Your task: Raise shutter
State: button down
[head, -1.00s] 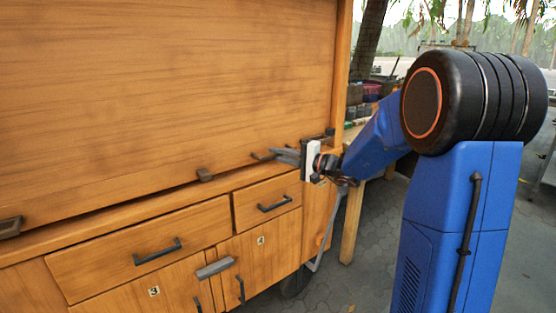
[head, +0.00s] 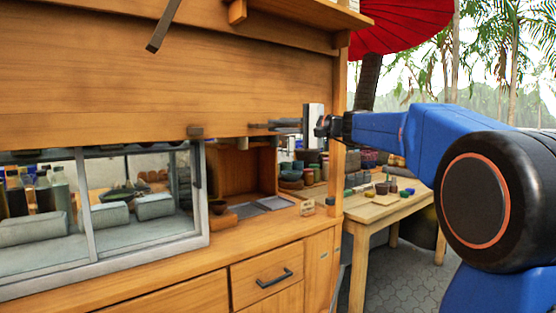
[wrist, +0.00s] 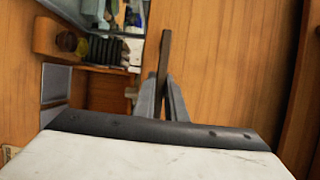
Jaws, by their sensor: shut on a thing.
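The shutter (head: 130,95) is a wide wooden panel, partly raised, with an open gap beneath its lower edge. My gripper (head: 268,126) is at the right part of that lower edge. In the wrist view my gripper (wrist: 163,92) is shut on a dark handle bar (wrist: 164,58) of the shutter. The shutter panel (wrist: 225,60) fills the right of that view. A small dark block (head: 195,131) sits at the middle of the lower edge. The fingers partly hide the handle in the head view.
Below the shutter are a glass case (head: 145,205) with bottles and grey rolls, and a wooden counter (head: 250,232). A drawer (head: 268,276) is under the counter. A wooden table (head: 385,210) with small jars stands at the right, beneath a red umbrella (head: 405,22).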

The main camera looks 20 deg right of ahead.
notch_tip(320, 180, up, 22)
jog(key=shift+r, duration=0.2)
jog(key=shift+s+r, duration=0.1)
jog(key=c, duration=1.8)
grip_release()
jog(key=v, duration=1.7)
jog(key=shift+d, duration=0.25)
jog(key=shift+f, duration=0.2)
